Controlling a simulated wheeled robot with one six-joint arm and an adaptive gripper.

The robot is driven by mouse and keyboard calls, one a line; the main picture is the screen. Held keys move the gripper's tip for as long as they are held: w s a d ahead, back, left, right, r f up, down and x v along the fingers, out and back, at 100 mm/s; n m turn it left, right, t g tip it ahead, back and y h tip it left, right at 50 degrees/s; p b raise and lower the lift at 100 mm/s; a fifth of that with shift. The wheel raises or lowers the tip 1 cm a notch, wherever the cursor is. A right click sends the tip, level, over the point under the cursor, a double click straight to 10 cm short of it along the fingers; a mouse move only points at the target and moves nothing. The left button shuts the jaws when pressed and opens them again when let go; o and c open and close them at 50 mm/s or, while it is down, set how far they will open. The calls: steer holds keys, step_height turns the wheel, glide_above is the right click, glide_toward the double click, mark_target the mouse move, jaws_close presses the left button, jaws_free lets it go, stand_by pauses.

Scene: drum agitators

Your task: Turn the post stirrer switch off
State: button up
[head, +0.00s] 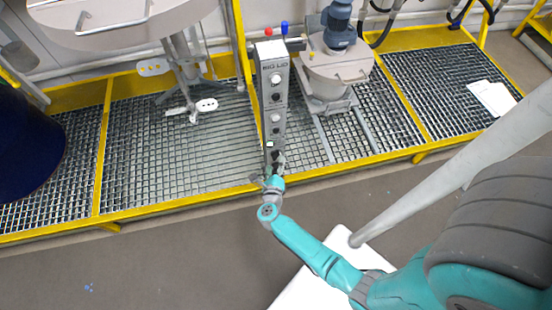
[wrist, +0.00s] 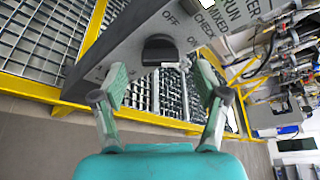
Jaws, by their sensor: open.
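A grey control post (head: 272,95) labelled "BIG LID" stands upright at the platform's front edge, with several knobs down its face. In the wrist view a black rotary knob (wrist: 160,50) sits on the panel's lower end, with OFF and ON printed beside it. Which way its pointer faces is unclear, and I cannot read a name marking it as the post stirrer switch. My gripper (wrist: 160,76) is open, its fingers on either side of the knob's line and apart from it. In the head view my gripper (head: 273,180) is low at the post, hiding its bottom.
Red and blue buttons (head: 276,28) top the post. A lidded drum (head: 125,20) is at upper left and a smaller vessel with a blue motor (head: 338,75) at right. Yellow-edged grating (head: 160,150) lies behind. Grey floor (head: 150,260) in front is clear.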

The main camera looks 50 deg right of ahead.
mark_target(276, 159)
steer(key=shift+x, duration=1.75)
steer(key=c, duration=1.2)
